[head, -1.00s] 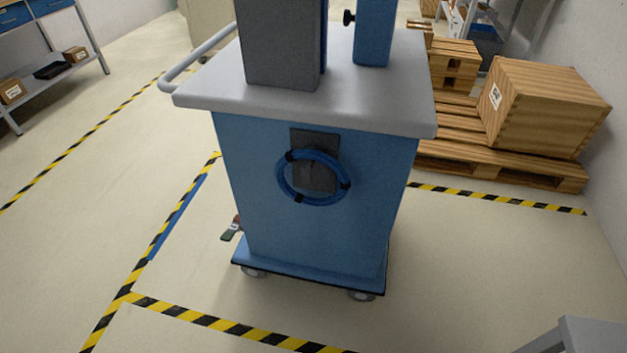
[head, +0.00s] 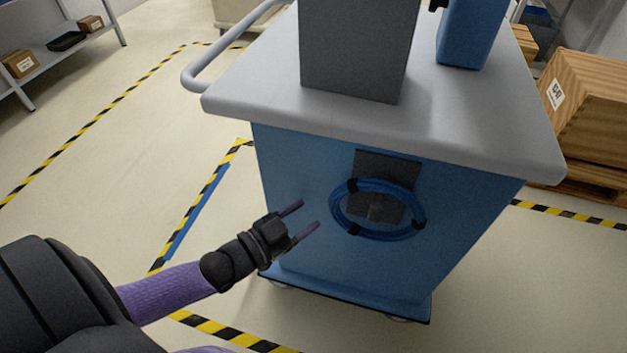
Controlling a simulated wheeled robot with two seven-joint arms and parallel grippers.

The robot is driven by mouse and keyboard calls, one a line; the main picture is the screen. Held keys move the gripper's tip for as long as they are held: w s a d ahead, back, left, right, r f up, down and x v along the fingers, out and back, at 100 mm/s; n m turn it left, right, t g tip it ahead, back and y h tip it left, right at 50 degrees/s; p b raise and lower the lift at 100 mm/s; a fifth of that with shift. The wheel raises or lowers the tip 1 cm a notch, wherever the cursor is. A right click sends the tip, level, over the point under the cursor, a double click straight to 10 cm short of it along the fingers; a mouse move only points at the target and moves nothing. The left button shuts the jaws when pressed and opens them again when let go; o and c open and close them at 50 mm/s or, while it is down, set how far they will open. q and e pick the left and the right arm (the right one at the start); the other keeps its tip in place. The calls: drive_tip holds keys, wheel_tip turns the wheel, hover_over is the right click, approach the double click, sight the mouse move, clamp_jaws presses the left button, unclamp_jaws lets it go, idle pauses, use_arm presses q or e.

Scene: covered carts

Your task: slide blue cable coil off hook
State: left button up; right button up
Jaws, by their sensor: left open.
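The blue cable coil (head: 420,215) with black ties hangs around a dark plate (head: 388,165) on the front of the blue cart (head: 300,180). The hook itself is hard to make out against the dark plate. My left gripper (head: 311,214) is open and empty, its two fingers pointing toward the coil from the left. It is apart from the coil in the picture. My right gripper is not in view.
The cart's grey top (head: 480,130) overhangs the coil and carries a tall grey box (head: 355,45) and a blue post (head: 468,35). A wooden crate (head: 597,110) stands at the right. A shelf (head: 50,75) is at the far left; floor between is clear.

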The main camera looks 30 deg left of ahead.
sight(338, 195)
use_arm(q)
drive_tip(key=b+x, duration=0.1)
drive_tip(key=x, duration=0.2)
drive_tip(key=b+x, duration=0.1)
drive_tip(key=x, duration=0.2)
drive_tip(key=b+x, duration=0.1)
drive_tip(key=x, duration=0.2)
drive_tip(key=shift+d+r, duration=0.2)
drive_tip(key=shift+r, duration=0.1)
drive_tip(key=shift+w+d+r+b, duration=0.15)
drive_tip(key=shift+w+b, duration=0.2)
drive_tip(key=shift+w, duration=0.1)
clamp_jaws()
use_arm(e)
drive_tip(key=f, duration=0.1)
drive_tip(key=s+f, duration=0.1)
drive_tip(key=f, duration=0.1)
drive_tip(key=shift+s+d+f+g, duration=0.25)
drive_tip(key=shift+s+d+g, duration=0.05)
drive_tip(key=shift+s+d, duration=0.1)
use_arm(q)
drive_tip(key=shift+c, duration=2)
unclamp_jaws()
drive_tip(key=shift+r, duration=0.1)
clamp_jaws()
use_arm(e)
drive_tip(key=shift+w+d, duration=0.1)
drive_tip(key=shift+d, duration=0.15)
